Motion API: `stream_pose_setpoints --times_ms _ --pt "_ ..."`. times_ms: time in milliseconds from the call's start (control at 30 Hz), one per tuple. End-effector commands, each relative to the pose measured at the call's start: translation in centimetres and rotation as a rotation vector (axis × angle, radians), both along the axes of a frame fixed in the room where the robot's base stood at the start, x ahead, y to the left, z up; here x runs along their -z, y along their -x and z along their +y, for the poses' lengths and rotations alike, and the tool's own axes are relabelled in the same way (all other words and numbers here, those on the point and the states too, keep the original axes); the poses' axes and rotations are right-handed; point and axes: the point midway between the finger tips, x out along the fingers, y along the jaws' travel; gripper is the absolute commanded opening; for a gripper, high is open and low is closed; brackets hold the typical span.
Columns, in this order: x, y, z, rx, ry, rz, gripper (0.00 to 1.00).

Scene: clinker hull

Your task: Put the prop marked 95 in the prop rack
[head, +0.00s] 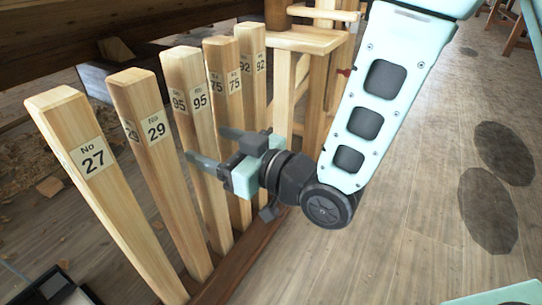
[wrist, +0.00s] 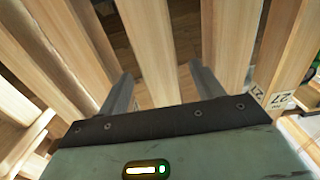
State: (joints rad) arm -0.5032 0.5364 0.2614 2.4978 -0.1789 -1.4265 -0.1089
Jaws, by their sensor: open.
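The prop marked 95 (head: 201,150) is a pale wooden post standing in a row, between the posts marked 29 (head: 145,130) and 75 (head: 226,90). My gripper (head: 206,145) is open at its mid-height, fingers pointing at it from the right. In the wrist view, an unmarked face of a post (wrist: 148,45), apparently prop 95, shows between the fingers (wrist: 161,74). I cannot tell whether it stands inside the fingers or just beyond their tips. A wooden frame (head: 310,40) behind the row may be the prop rack; its lower part is partly hidden by my arm.
Posts marked 27 (head: 95,165) and 92 (head: 255,65) stand at the row's near and far ends, close to their neighbours. A dark wooden rail (head: 240,265) runs along their feet. The floor (head: 415,215) at the right is mostly clear.

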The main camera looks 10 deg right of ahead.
Motion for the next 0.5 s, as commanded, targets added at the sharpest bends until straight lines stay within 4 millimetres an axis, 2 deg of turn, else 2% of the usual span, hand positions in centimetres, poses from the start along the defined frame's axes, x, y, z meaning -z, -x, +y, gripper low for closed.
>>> stream_pose_setpoints --times_ms 33,500 --pt "-0.6 0.1 -0.2 -0.001 0.003 0.005 0.66" --pt "-0.6 1.8 -2.4 -0.002 0.001 0.003 0.66"
